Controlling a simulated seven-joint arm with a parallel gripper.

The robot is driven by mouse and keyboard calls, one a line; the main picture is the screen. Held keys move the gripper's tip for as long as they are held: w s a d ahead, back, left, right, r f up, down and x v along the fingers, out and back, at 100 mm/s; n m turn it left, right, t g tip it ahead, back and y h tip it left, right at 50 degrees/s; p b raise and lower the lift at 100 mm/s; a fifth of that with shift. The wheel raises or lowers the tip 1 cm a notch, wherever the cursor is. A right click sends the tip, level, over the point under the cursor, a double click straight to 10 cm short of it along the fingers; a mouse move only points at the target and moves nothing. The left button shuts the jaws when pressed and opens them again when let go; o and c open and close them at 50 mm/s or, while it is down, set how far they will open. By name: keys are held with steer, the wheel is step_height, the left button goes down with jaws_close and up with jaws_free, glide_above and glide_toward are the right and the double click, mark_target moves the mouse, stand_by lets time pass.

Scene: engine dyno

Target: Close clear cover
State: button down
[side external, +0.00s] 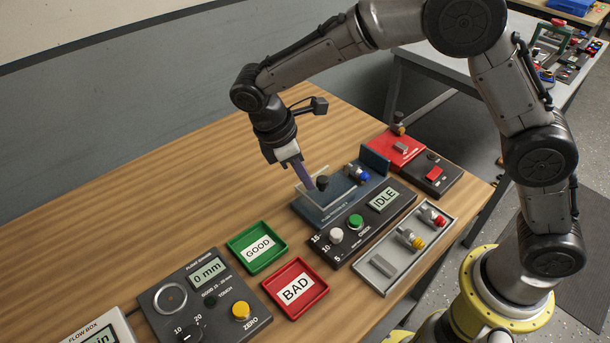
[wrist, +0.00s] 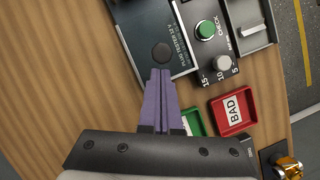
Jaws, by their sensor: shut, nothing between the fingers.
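The clear cover (side external: 313,198) is a see-through panel on the blue-grey plug tester (side external: 341,205). In the side view it stands raised at the tester's left end, tilted rather than flat; its exact angle is hard to tell. A dark round knob (side external: 322,183) shows beside it, and also in the wrist view (wrist: 161,53). My gripper (side external: 305,182) has purple fingers, shut and empty, pointing down at the cover's upper edge. In the wrist view the fingertips (wrist: 160,73) lie just below the knob. Whether they touch the cover cannot be told.
In front of the tester is a black panel with an IDLE display (side external: 383,200) and a green button (side external: 356,221). A grey tray (side external: 383,265) holds plugs. Green GOOD (side external: 257,247) and red BAD (side external: 295,288) trays lie left. Bare wood is free behind the tester.

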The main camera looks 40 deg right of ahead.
steer(key=d, duration=1.1)
steer(key=shift+d, duration=0.2)
